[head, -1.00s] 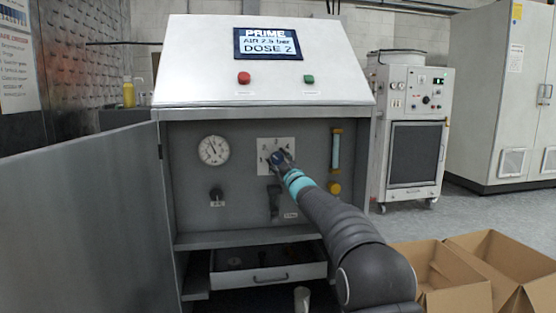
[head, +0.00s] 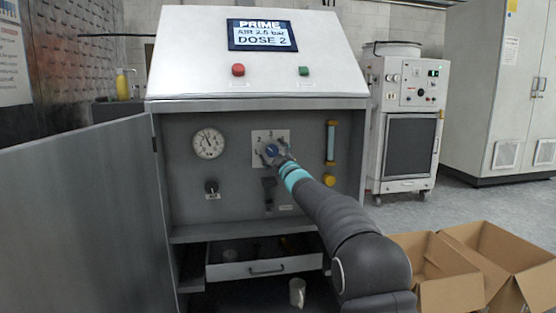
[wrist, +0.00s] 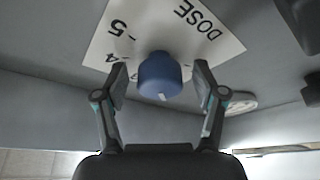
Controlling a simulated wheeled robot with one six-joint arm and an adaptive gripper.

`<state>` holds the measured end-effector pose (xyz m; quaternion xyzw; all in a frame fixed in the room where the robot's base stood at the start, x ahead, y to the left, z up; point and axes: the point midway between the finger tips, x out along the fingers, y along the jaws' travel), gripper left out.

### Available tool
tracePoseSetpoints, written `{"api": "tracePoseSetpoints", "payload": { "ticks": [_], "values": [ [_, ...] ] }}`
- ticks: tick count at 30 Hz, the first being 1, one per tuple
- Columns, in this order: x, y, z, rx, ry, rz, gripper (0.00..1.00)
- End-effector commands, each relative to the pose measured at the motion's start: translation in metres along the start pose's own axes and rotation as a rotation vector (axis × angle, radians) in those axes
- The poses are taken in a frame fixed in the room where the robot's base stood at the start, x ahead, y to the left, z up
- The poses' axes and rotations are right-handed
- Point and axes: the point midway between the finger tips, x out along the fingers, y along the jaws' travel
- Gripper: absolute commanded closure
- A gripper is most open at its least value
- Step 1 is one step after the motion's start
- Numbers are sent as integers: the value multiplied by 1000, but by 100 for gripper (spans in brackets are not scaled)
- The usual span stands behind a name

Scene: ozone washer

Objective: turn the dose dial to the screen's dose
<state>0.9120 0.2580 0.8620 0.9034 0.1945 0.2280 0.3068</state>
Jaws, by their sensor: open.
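The screen (head: 262,35) on the sloped top reads PRIME, AIR 2.5 bar, DOSE 2. The blue dose dial (wrist: 160,76) sits on a white plate (wrist: 215,40) marked DOSE; the numbers 4 and 5 are readable in the wrist view. A white mark on the dial shows near its lower edge in that view. My gripper (wrist: 158,82) is open, one finger on either side of the dial, with small gaps showing. In the head view my gripper (head: 272,152) covers part of the dial and plate.
A pressure gauge (head: 208,143) and a black knob (head: 211,187) are left of the dial. A flow tube (head: 331,142) with a yellow knob is right. An open drawer (head: 266,268) is below, and the open door (head: 85,215) stands left. Cardboard boxes (head: 505,262) lie right.

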Motion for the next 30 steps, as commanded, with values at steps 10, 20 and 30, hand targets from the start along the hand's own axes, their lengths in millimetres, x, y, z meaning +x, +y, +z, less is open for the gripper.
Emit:
{"api": "tracePoseSetpoints", "payload": {
  "ticks": [10, 20, 30],
  "values": [
    [-37, -1, -1, 1, 0, -1, 30],
    [-86, -1, -2, 0, 0, 0, 30],
    [-115, -2, -2, 0, 2, 0, 30]
  ]
}}
